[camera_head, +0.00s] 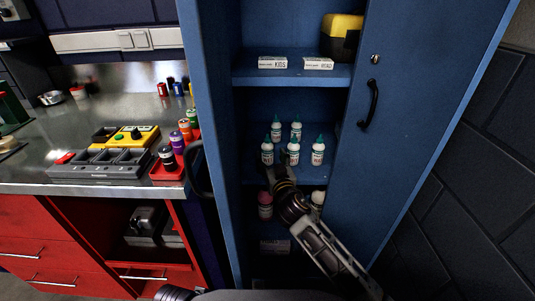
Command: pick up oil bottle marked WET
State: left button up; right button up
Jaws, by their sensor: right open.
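Several white bottles with green pointed tips stand upright on the middle shelf of the blue cabinet, among them a front left bottle (267,154), a front middle bottle (293,153) and a front right bottle (317,154). Two more, a back left bottle (276,131) and a back right bottle (296,132), stand behind. Their label print is too small to read, so I cannot tell which says WET. My right gripper (278,168) reaches in from the lower right and is open, close to the front left and front middle bottles. Contact cannot be told. My left gripper is not in view.
The cabinet door (410,130) stands open at right. Below, a pink-topped bottle (265,207) and a pale-topped bottle (318,198) stand beside my right arm. Small boxes (272,63) lie on the upper shelf. A metal workbench (110,90) with grey trays is at left.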

aim_at(269, 153)
jog(key=shift+b+x, duration=0.3)
jog(key=shift+x, duration=1.2)
jog(key=shift+w+a, duration=0.1)
jog(key=shift+w, duration=0.45)
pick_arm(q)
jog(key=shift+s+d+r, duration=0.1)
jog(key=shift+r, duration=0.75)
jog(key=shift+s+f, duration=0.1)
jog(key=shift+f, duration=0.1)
pick_arm(e)
jog(key=shift+c, duration=0.3)
jog(key=shift+r, duration=0.1)
jog(key=c, duration=1.1)
jog(key=shift+c, duration=0.2)
